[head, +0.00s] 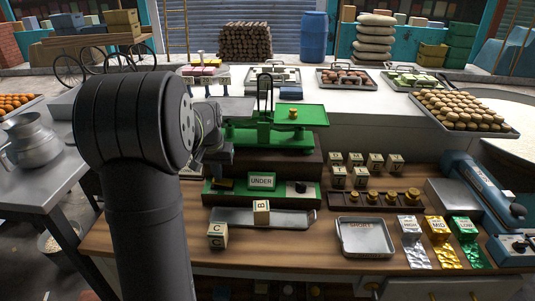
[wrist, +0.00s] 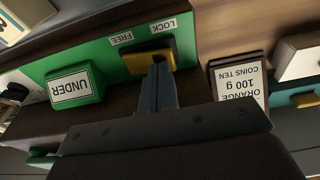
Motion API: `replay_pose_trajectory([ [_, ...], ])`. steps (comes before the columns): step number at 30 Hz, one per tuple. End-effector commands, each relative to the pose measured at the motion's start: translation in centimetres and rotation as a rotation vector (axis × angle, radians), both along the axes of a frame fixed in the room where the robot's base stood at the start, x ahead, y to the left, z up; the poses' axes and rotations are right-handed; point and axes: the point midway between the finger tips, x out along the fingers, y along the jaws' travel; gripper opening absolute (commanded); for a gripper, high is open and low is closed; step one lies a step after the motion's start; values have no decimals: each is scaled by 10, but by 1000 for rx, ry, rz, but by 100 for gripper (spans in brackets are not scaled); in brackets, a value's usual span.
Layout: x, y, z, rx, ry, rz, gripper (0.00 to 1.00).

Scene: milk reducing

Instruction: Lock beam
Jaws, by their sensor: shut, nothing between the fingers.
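The green balance scale (head: 268,137) stands on a dark plinth behind the workbench, with a small brass weight (head: 293,112) on its right pan. A green panel in front carries an UNDER sign (head: 262,181), also in the wrist view (wrist: 70,88). A black-and-yellow switch (wrist: 148,58) sits on this panel near the LOCK (wrist: 163,26) and FREE (wrist: 121,38) labels, which appear upside down. Its exact setting is unclear. My gripper (wrist: 161,68) is shut and empty, its fingertips at the switch's edge; contact is unclear. In the head view my arm partly hides the gripper (head: 222,158).
A block labelled ORANGE COINS TEN 100 g (wrist: 239,85) stands beside the fingers in the wrist view. Lettered cubes (head: 262,212), brass weights (head: 391,197) and a metal tray (head: 365,237) are on the bench. A black knob (head: 300,187) is right of the UNDER sign.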

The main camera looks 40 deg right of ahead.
Motion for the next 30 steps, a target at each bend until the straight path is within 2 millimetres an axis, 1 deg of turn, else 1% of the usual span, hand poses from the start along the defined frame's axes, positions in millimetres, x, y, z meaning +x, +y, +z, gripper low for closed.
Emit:
replay_pose_trajectory([
  [12, 0, 0, -6, 1, 1, 0, 0],
  [16, 0, 0, -5, 0, 0, 0, 0],
  [30, 1, 0, 32, -2, -2, 0, 0],
])
